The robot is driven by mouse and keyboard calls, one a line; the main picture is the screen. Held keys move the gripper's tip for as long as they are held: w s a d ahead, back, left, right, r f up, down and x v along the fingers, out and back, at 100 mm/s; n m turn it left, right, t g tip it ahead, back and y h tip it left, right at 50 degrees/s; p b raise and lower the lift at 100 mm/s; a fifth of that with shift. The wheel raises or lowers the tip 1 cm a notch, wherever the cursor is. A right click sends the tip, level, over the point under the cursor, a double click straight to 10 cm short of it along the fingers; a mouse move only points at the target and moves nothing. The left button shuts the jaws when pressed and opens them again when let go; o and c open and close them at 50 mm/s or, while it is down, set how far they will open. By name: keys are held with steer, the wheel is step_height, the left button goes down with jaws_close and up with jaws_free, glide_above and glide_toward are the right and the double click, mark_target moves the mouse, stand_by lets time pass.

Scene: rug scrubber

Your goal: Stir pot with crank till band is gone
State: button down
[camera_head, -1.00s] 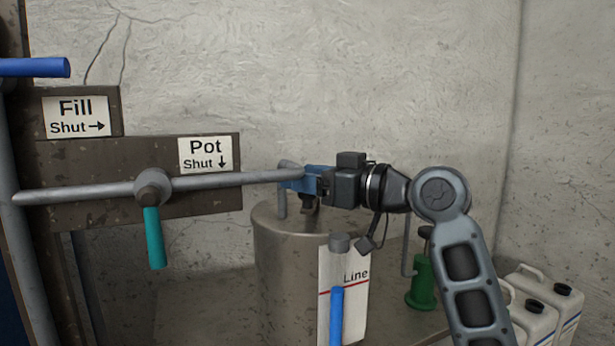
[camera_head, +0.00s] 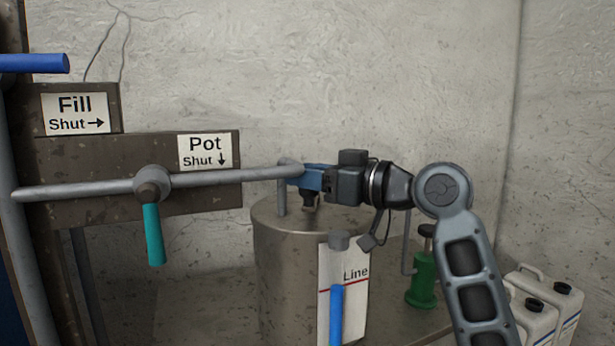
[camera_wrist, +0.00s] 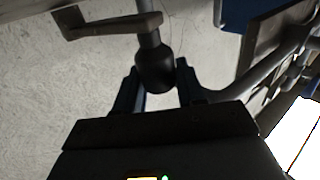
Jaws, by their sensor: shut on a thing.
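The pot (camera_head: 285,270) is a grey metal cylinder standing right of the pipe. My gripper (camera_head: 314,178) is above its lid, with blue fingers shut on the crank's dark knob (camera_head: 309,201). In the wrist view, the crank knob (camera_wrist: 155,72) sits between the two fingers, with a grey bar (camera_wrist: 115,25) above it. The rest of the crank is mostly hidden by my gripper in the head view. I cannot make out a band.
A grey pipe (camera_head: 90,190) runs to the pot, with its teal valve handle (camera_head: 153,235) pointing down, below a "Pot Shut" sign (camera_head: 205,153).

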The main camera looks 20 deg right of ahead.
steer(key=n+g+y+b, duration=0.1)
steer(key=d+n+g+y+b, duration=0.1)
steer(key=b, duration=0.1)
steer(key=d+n+g+y+b, duration=0.1)
steer(key=shift+s+d+f+y, duration=0.25)
steer(key=shift+s+y, duration=0.05)
steer(key=shift+s, duration=0.1)
steer(key=d+n+g+y+b, duration=0.1)
steer(key=g, duration=0.1)
steer(key=d+n+g+y+b, duration=0.1)
steer(key=shift+s+d+r+n+g, duration=0.1)
steer(key=shift+s+n+g, duration=0.05)
steer(key=shift+n+g, duration=0.25)
steer(key=shift+d+y+b, duration=0.3)
steer(key=shift+d+b, duration=0.05)
steer(key=shift+b, duration=0.1)
steer(key=shift+d+r+b, duration=0.1)
steer(key=shift+d+b, duration=0.35)
steer(key=shift+d, duration=0.6)
steer(key=shift+w+d, duration=0.55)
steer(key=shift+d, duration=0.3)
steer(key=shift+w+d+b, duration=0.1)
steer(key=shift+b, duration=0.25)
steer(key=shift+w+r, duration=0.1)
